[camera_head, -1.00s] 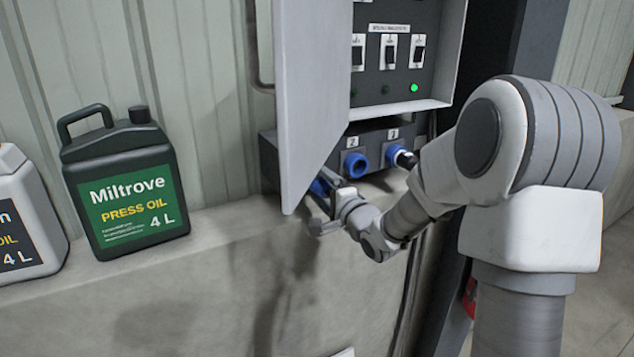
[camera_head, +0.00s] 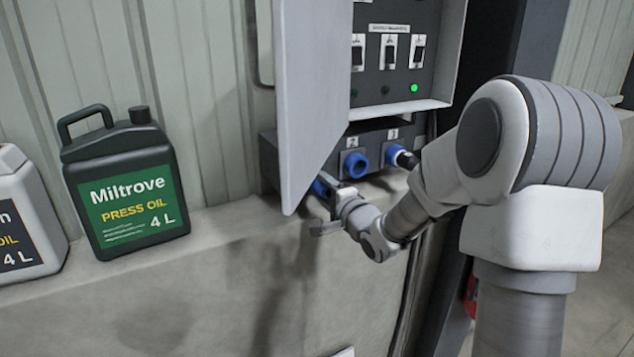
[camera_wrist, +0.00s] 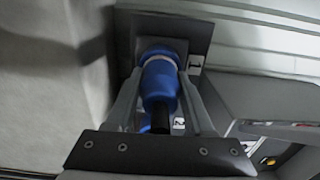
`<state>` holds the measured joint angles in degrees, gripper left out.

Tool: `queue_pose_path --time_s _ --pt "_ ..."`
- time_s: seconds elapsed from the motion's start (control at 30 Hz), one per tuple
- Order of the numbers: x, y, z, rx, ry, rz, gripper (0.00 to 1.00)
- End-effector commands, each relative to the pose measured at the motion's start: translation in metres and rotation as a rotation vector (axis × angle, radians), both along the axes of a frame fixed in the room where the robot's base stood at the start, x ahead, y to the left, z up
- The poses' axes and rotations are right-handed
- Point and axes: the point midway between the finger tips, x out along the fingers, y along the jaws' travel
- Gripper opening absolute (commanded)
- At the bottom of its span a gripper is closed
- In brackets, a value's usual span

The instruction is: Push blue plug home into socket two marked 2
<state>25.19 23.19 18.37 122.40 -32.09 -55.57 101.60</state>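The blue plug (camera_wrist: 160,82) shows in the wrist view, its far end at a dark socket plate with a tag (camera_wrist: 195,62) that looks like a 1. My gripper (camera_wrist: 162,88) has a finger against each side of the plug and appears shut on it. In the head view my gripper (camera_head: 325,204) is low, left of the sockets, with a bit of blue beside its fingers; the grey door hides most of that place. Socket two (camera_head: 355,163), a blue ring under the tag 2 (camera_head: 352,142), looks empty, its dark opening uncovered.
The open grey cabinet door (camera_head: 308,100) hangs close above my gripper. A switch panel (camera_head: 390,60) with a green light is above the sockets. A dark Miltrove oil can (camera_head: 125,180) stands left on the ledge.

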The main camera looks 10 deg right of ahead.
Motion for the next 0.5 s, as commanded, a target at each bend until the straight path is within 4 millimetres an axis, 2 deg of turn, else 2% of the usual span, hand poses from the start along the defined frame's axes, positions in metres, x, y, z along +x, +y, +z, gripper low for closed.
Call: queue_pose_path --time_s 0.03,0.27,0.5 --pt "0.0 0.0001 0.0001 0.0 0.0 0.0 0.41" --pt "0.0 0.0002 0.0001 0.0 0.0 0.0 0.0" --pt "0.0 0.0002 0.0006 -0.001 -0.001 0.001 0.0"
